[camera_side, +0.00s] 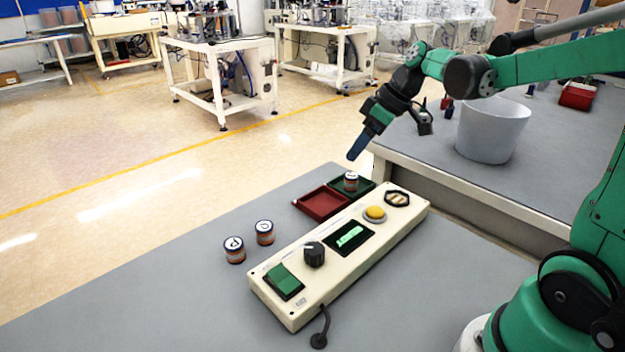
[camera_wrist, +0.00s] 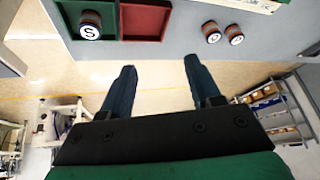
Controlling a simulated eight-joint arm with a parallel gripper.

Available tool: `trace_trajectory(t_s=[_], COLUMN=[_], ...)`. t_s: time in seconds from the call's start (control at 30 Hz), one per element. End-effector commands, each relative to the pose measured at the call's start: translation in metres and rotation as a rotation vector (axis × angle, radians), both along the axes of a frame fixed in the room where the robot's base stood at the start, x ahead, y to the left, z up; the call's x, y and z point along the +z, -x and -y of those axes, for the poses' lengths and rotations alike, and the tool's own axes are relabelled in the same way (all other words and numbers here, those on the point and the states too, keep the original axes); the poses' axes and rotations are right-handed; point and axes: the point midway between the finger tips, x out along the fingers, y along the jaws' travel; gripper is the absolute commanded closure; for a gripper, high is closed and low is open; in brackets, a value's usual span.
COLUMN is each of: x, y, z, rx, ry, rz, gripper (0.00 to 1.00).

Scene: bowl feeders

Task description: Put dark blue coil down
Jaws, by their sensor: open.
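A small coil with dark rims, a copper-brown band and a white lettered top (camera_side: 351,181) stands upright in the green tray (camera_side: 368,184). It also shows in the wrist view (camera_wrist: 90,25) with an S on its top. Two similar coils stand on the grey table, one nearer (camera_side: 234,250) and one farther (camera_side: 265,233). I cannot tell by colour which coil is the dark blue one. My gripper (camera_side: 355,152) is above and just behind the green tray, apart from the coil. Its blue fingers (camera_wrist: 158,68) are spread with nothing between them.
An empty red tray (camera_side: 322,203) adjoins the green one. A cream control panel (camera_side: 335,262) with a green switch, black knob, display and yellow button lies in front of the trays. A white bin (camera_side: 492,130) stands on the other table. The left table area is clear.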

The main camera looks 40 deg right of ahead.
Motion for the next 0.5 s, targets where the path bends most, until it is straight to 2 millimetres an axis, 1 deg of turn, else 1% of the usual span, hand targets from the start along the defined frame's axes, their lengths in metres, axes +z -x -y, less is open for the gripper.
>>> trace_trajectory(t_s=[0.03,0.1,0.2,0.33,0.5], x=[0.003,0.004,0.002,-0.004,-0.011], y=[0.011,0.026,0.047,0.068,0.081], z=[-0.021,-0.041,-0.065,-0.085,-0.096], rx=[-0.037,-0.114,-0.213,-0.308,-0.372], ry=[0.021,0.049,0.073,0.078,0.062], rz=[-0.007,-0.005,0.025,0.084,0.140], gripper=[0.43,0.43,0.43,0.43,0.43])
